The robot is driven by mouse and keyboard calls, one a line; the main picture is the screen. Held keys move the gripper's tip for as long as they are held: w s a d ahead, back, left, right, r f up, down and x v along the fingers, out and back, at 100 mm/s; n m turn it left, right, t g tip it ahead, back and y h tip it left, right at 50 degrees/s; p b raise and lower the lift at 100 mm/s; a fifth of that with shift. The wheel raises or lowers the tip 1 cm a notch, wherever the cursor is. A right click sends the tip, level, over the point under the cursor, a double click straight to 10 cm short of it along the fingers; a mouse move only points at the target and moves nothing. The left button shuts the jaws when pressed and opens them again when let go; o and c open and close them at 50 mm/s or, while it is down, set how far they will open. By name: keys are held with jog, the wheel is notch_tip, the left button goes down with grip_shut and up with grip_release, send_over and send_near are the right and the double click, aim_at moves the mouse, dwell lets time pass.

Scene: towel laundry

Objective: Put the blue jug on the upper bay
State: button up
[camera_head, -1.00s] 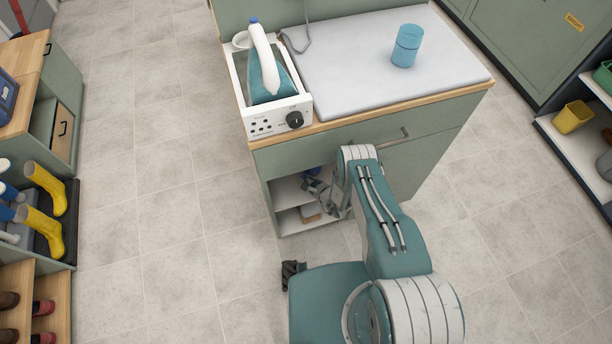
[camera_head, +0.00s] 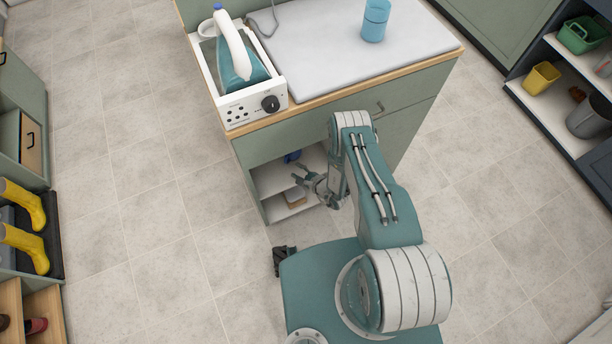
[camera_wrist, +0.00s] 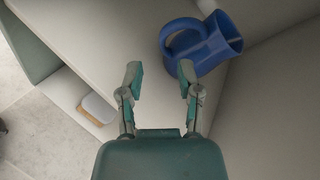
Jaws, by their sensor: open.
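The blue jug (camera_wrist: 205,45) is in the upper bay (camera_wrist: 120,50) of the cabinet, near its back, with its handle toward the left in the wrist view. I cannot tell for sure whether it is upright. In the head view only a small part of the jug (camera_head: 292,156) shows inside the upper bay (camera_head: 268,177). My gripper (camera_wrist: 160,75) is open and empty, its right fingertip close below the jug in the picture. In the head view my gripper (camera_head: 300,178) is at the bay's front opening, and my arm hides part of the cabinet.
A white and wooden item (camera_wrist: 97,109) lies in the lower bay. On the countertop stand a steam iron on its base (camera_head: 240,85) and a blue tumbler (camera_head: 375,20). A dark object (camera_head: 284,260) is beside my body. The floor to the left is clear.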

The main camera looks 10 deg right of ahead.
jog(key=v, duration=0.5)
jog(key=shift+d, duration=0.1)
jog(key=shift+s, duration=0.1)
dwell(0.3)
